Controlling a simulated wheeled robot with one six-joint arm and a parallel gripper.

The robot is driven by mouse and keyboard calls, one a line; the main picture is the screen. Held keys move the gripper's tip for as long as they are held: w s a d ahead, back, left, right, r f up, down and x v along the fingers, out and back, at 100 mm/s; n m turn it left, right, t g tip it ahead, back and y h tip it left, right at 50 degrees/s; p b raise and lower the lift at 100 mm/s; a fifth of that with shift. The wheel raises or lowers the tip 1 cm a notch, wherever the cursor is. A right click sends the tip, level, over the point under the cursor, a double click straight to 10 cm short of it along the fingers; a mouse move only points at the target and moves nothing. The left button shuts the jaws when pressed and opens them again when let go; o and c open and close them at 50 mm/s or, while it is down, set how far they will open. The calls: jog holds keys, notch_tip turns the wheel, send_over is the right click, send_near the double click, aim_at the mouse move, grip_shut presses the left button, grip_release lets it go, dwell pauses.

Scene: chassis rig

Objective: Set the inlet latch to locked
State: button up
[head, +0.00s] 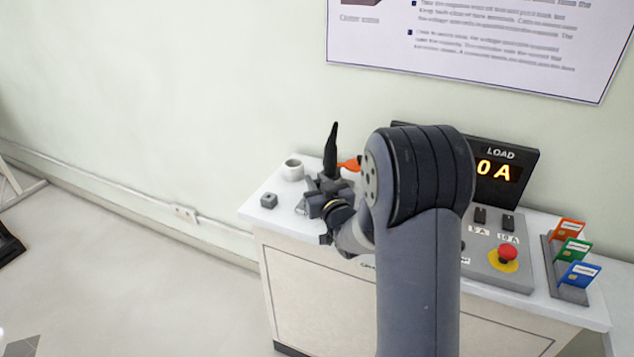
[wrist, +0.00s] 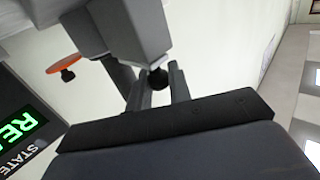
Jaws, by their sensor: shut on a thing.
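My gripper (head: 326,193) is at the left part of the white bench, low beside a black upright tapered piece (head: 331,150). In the wrist view, the two grey fingers (wrist: 160,82) are closed around a small black round knob (wrist: 158,78) below a grey block (wrist: 132,28). The knob appears to be the inlet latch's handle, but no label for it shows. An orange disc (wrist: 63,63) on a dark stub is left of the block; an orange part (head: 348,164) also shows in the head view. My arm hides much of the fixture, and the latch position cannot be told.
A control panel with a red button (head: 507,253) and a card rack (head: 567,285) is to the right. A green-lit display (wrist: 20,125) shows in the wrist view.

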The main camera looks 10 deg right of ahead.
grip_shut()
jog(key=shift+w+d+f+b, duration=0.1)
jog(key=shift+w+d+b, duration=0.65)
jog(key=shift+w+b, duration=0.25)
jog(key=shift+r, duration=0.2)
jog(key=o, duration=0.8)
grip_release()
jog(key=shift+f, duration=0.1)
jog(key=shift+o, duration=0.2)
jog(key=s+d+b, duration=0.1)
jog(key=s, duration=0.9)
jog(key=shift+s+d, duration=0.3)
jog(key=shift+d, duration=0.1)
jog(key=shift+w, duration=0.15)
